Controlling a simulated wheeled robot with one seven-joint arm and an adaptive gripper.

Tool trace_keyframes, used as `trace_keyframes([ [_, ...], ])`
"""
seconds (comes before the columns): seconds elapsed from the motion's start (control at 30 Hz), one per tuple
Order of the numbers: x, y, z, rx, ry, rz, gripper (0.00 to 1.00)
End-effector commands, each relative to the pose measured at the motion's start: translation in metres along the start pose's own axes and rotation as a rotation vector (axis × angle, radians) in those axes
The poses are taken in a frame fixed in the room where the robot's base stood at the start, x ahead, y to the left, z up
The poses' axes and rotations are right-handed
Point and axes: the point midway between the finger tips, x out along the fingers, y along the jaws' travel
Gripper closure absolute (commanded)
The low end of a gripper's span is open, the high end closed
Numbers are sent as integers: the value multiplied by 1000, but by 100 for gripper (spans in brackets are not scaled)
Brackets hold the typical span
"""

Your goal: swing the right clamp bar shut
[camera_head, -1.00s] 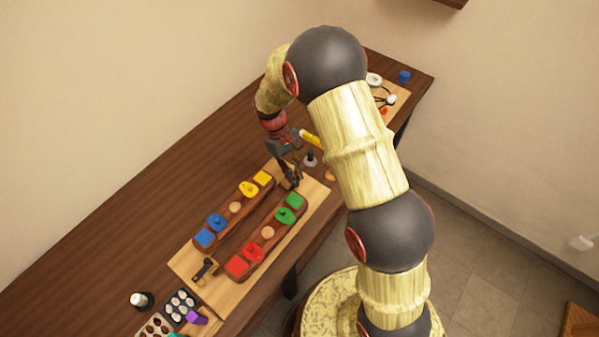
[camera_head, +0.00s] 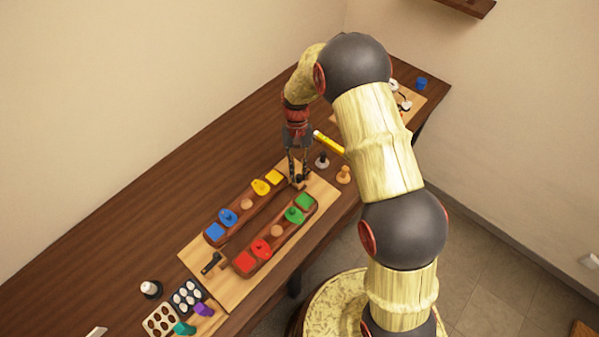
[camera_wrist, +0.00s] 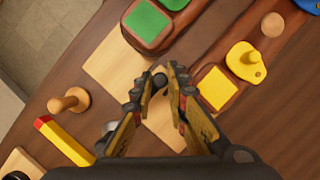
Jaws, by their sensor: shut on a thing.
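The wooden board (camera_head: 215,283) lies on the table with two long brown blocks running side by side on it. The right clamp bar (camera_wrist: 159,81) shows only as a dark knob between my fingertips in the wrist view; the rest of it is hidden. It sits at the board's far right end, between the ends of the two blocks. My gripper (camera_head: 297,177) points down there and is shut on this knob. The other clamp bar (camera_head: 211,263), black, lies at the board's near left end.
The table's back left is clear.

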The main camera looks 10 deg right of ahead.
Motion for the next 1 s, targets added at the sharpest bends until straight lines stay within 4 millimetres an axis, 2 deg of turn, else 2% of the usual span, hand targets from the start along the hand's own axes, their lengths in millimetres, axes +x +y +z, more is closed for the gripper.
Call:
trace_keyframes([
  [0.47, -1, -1, -2, 14, 3, -7, 100],
  [0.5, -1, -1, -2, 14, 3, -7, 84],
  [0.8, -1, -1, -1, 13, 1, -6, 67],
  [1.0, 0, -1, -1, 13, 1, -6, 67],
])
